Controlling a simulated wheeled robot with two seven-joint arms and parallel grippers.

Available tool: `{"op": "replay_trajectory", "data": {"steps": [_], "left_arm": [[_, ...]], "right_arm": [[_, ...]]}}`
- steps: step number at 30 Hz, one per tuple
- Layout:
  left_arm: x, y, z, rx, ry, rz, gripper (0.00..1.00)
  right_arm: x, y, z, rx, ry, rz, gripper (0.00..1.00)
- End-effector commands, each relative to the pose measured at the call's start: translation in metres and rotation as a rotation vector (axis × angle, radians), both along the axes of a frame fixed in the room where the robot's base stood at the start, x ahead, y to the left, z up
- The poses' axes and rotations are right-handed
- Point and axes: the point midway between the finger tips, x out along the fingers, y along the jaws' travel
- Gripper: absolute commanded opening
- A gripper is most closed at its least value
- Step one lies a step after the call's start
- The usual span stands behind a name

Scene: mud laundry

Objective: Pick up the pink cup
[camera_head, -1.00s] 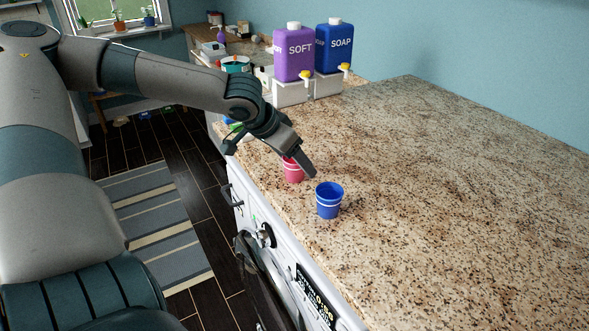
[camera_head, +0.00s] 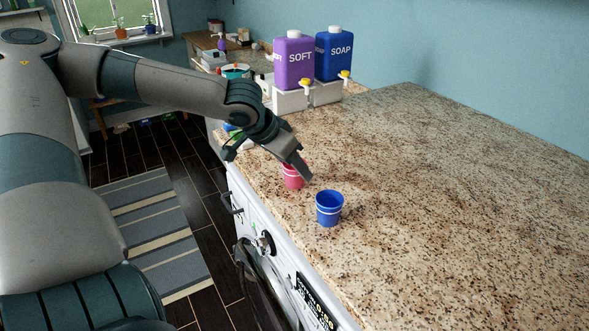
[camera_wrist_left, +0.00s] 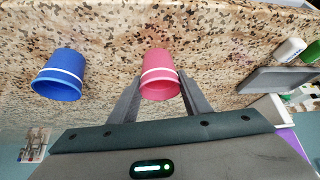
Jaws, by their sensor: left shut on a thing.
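The pink cup (camera_head: 292,178) stands on the granite counter near its front edge, partly hidden behind my left gripper (camera_head: 303,174) in the head view. In the left wrist view the pink cup (camera_wrist_left: 160,76) sits between the two fingers of my left gripper (camera_wrist_left: 160,92), which is shut on it. The cup has a white band near its rim and looks upright. I cannot tell whether it is clear of the counter. My right gripper is not in view.
A blue cup (camera_head: 329,208) stands on the counter close to the pink cup, towards the front. Purple SOFT (camera_head: 294,62) and blue SOAP (camera_head: 333,54) dispensers stand at the back on white stands. The counter (camera_head: 440,190) to the right is clear.

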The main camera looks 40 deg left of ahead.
Motion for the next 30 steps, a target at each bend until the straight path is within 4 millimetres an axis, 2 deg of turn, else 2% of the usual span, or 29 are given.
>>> {"op": "replay_trajectory", "data": {"steps": [5, 11, 21, 30], "left_arm": [[0.001, 0.000, 0.012, 0.002, -0.003, 0.000, 0.22], [0.001, 0.001, 0.038, 0.002, -0.005, 0.002, 0.22], [-0.043, -0.053, 0.075, 0.005, -0.004, -0.004, 0.22], [-0.068, -0.084, 0.101, 0.003, -0.002, -0.001, 0.22]], "right_arm": [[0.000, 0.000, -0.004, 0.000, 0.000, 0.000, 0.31], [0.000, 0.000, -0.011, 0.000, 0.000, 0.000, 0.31], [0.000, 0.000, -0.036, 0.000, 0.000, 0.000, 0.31], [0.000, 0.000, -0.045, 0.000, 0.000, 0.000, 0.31]]}}
